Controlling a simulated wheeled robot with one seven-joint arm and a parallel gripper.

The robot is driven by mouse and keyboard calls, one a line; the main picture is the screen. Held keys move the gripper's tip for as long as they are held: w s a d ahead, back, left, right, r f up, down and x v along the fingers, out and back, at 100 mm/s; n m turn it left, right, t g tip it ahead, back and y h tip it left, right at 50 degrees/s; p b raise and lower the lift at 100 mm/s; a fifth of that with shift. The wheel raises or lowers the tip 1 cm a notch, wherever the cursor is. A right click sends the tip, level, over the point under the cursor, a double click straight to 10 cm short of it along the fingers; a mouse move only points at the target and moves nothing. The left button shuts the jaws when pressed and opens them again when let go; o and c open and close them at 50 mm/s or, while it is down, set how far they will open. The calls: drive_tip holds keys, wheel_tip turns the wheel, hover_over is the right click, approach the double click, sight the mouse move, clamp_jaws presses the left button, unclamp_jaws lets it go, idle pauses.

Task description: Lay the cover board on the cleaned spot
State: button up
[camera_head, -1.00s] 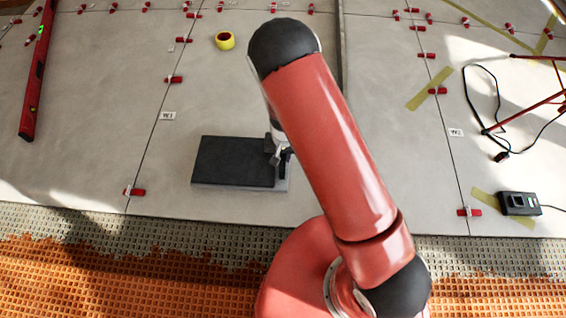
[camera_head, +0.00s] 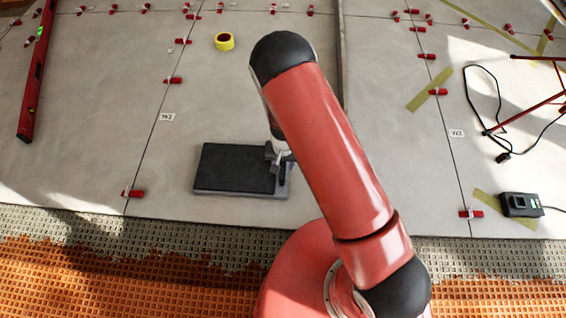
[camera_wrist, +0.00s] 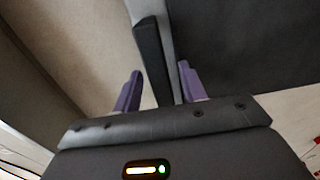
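The cover board (camera_head: 232,168) is a dark flat rectangle with a grey edge, lying on the pale tiles left of my arm. No separate cleaned spot shows; the board may hide it. My gripper (camera_head: 280,160) is at the board's right end. In the wrist view the board's dark face (camera_wrist: 245,45) fills the upper right. A raised black strip (camera_wrist: 151,50) at the board's end stands between the purple fingertips of my gripper (camera_wrist: 158,78). The fingers are apart, with narrow gaps seen on both sides of the strip.
A red level (camera_head: 38,75) is at the far left. A black device (camera_head: 520,204) with a cable is at the right. Red clips sit along the tile joints. Bare tile is clear left of the board.

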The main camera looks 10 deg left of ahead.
wheel_tip(320, 180, up, 12)
drive_tip(key=p, duration=0.3)
drive_tip(key=shift+r, duration=0.15)
drive_tip(key=s+d+r+t+y, duration=0.1)
drive_tip(key=d+r, duration=0.4)
drive_tip(key=r, duration=0.8)
drive_tip(key=s+d+r+t+y, duration=0.1)
drive_tip(key=d+r, duration=0.4)
drive_tip(key=r, duration=0.7)
drive_tip(key=s+d+r+t+h, duration=0.1)
drive_tip(key=s+d+r, duration=0.5)
drive_tip(key=s, duration=0.1)
drive_tip(key=s+d+r+t+h, duration=0.1)
drive_tip(key=s+d+r+t, duration=0.1)
drive_tip(key=s+d+r, duration=0.3)
drive_tip(key=s, duration=0.3)
drive_tip(key=shift+s+d+r+m+t, duration=0.2)
drive_tip(key=shift+d+r+m+t, duration=0.1)
drive_tip(key=shift+d+r, duration=0.1)
wheel_tip(320, 180, up, 8)
drive_tip(key=p, duration=0.7)
drive_tip(key=shift+p, duration=0.35)
